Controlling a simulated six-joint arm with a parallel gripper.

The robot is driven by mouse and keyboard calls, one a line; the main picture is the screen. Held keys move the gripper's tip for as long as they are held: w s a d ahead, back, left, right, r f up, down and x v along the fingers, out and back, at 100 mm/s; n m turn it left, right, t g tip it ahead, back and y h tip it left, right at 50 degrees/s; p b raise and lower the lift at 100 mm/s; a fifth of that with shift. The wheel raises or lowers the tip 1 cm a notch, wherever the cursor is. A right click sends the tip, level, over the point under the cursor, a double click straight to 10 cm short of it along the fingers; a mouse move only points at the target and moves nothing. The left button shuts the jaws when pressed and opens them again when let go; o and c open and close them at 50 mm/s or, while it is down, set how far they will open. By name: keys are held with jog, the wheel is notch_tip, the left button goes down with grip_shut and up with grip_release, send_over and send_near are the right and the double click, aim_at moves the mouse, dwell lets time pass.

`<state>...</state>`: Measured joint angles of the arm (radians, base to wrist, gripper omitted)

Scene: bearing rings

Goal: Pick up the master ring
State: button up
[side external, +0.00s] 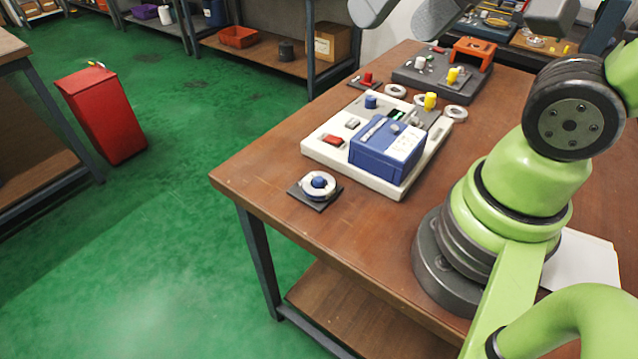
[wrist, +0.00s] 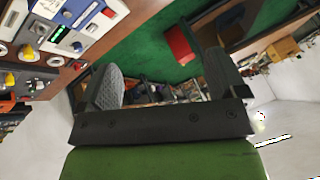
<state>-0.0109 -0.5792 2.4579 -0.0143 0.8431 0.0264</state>
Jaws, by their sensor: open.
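A pale metal ring (side external: 308,187) sits around a blue-topped peg on a small dark square plate (side external: 315,204) near the table's front left corner; it looks like the master ring. Several other pale rings lie loose behind the measuring device, one of them at the right (side external: 455,113). My gripper (side external: 404,14) is high above the back of the table, partly cut off by the top edge of the side view. In the wrist view its two grey fingers (wrist: 165,84) stand wide apart with nothing between them. It is far from the ring on the plate, which I cannot make out in the wrist view.
A white-based device with a blue box (side external: 385,150) stands mid-table; it also shows in the wrist view (wrist: 72,18). Behind it are a grey tray (side external: 425,84) with colored pegs and an orange bracket (side external: 473,53). The table's front left is mostly clear. A red bin (side external: 103,112) stands on the floor.

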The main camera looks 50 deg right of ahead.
jog(key=w+f+g+h, duration=0.1)
jog(key=w+f+g, duration=0.3)
jog(key=w+f, duration=0.4)
jog(key=n+g, duration=0.1)
jog(key=g, duration=0.1)
send_over(320, 180)
jog(key=shift+h, duration=0.3)
jog(key=f, duration=1.5)
jog(key=shift+s, duration=0.35)
jog(key=shift+w+f, duration=0.2)
jog(key=shift+f, duration=1.3)
jog(key=shift+w+f, duration=0.15)
jog(key=shift+f, duration=1.35)
jog(key=c, duration=1.2)
jog(key=shift+o, duration=0.2)
jog(key=shift+r, duration=0.15)
